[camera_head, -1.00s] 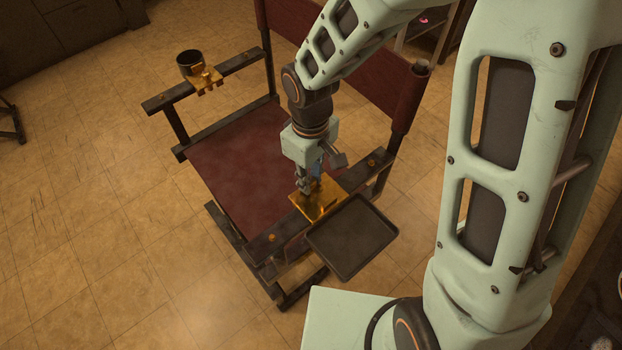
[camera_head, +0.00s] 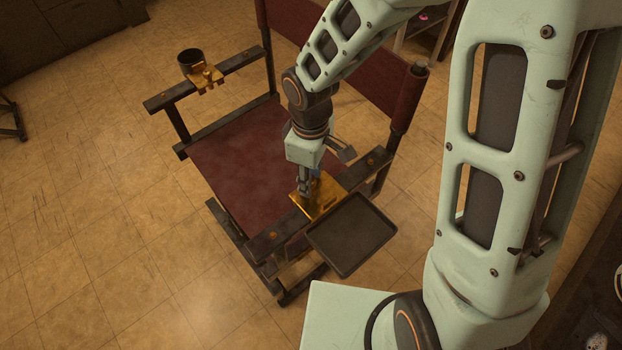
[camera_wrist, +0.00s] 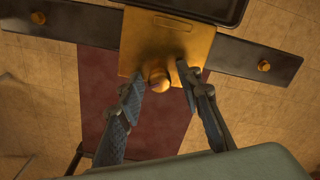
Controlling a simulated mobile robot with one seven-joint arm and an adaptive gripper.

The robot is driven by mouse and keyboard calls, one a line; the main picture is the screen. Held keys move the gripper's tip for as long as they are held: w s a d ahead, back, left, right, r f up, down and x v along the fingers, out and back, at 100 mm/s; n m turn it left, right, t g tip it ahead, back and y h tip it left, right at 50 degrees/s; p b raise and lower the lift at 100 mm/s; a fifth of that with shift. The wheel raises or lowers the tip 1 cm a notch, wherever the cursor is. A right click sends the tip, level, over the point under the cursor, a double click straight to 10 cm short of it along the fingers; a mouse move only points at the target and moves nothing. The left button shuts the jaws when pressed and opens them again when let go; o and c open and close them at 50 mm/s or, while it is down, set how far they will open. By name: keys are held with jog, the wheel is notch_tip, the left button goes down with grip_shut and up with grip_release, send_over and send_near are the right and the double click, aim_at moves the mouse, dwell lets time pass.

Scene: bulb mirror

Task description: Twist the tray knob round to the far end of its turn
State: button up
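The dark tray (camera_head: 352,236) sits on the near armrest of a director's chair, outboard of a brass mounting plate (camera_head: 324,200). In the wrist view, the tray edge (camera_wrist: 190,8) is at the top and the brass plate (camera_wrist: 150,42) is below it. A round brass knob (camera_wrist: 159,76) stands on the plate's lower part. My gripper (camera_wrist: 157,80) is open, with one finger on each side of the knob. The left finger is close to the knob; whether it touches is unclear. A gap shows at the right finger. In the head view my gripper (camera_head: 305,188) hides the knob.
The chair's red seat (camera_head: 235,150) lies left of my gripper. The far armrest carries a black cup holder (camera_head: 190,61) on a brass bracket. The near armrest (camera_head: 270,242) has brass studs at both sides of the plate. Tiled floor around the chair is open.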

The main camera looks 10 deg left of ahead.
jog(key=m+b, duration=0.2)
jog(key=m, duration=0.1)
jog(key=shift+m, duration=0.8)
jog(key=shift+m+b, duration=1.1)
jog(key=shift+m, duration=1.2)
